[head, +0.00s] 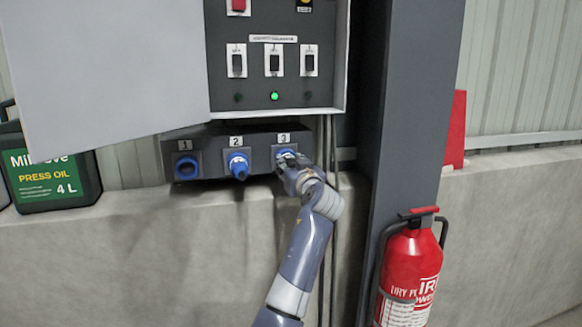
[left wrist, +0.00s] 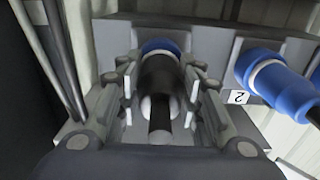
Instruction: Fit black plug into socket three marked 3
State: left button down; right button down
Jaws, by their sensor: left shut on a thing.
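Socket three (head: 285,152), blue and below the label 3, is on the right end of the dark socket box. My left gripper (head: 293,174) is right in front of it and hides most of it. In the left wrist view, the gripper (left wrist: 160,88) is shut on the black plug (left wrist: 158,75), with a finger on each side. The plug's front end meets the blue rim of socket three (left wrist: 160,45) and lines up with it. I cannot tell how deep it sits. My right gripper is out of view.
Socket two holds a blue plug (head: 239,168), close beside the gripper in the left wrist view (left wrist: 275,80). Socket one (head: 187,168) is at left. Cables (head: 329,145) hang at right beside a dark post (head: 400,110). A red fire extinguisher (head: 409,275) stands lower right.

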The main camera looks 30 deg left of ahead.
pick_arm(q)
jog(key=shift+r, duration=0.3)
dwell(0.5)
jog(key=c, duration=1.5)
grip_release()
jog(key=shift+a, duration=0.1)
jog(key=o, duration=0.5)
jog(key=shift+f, duration=0.1)
jog(key=shift+c, duration=0.2)
jog(key=shift+w+a+f, duration=0.15)
jog(key=shift+w, duration=0.05)
jog(key=shift+s, duration=0.1)
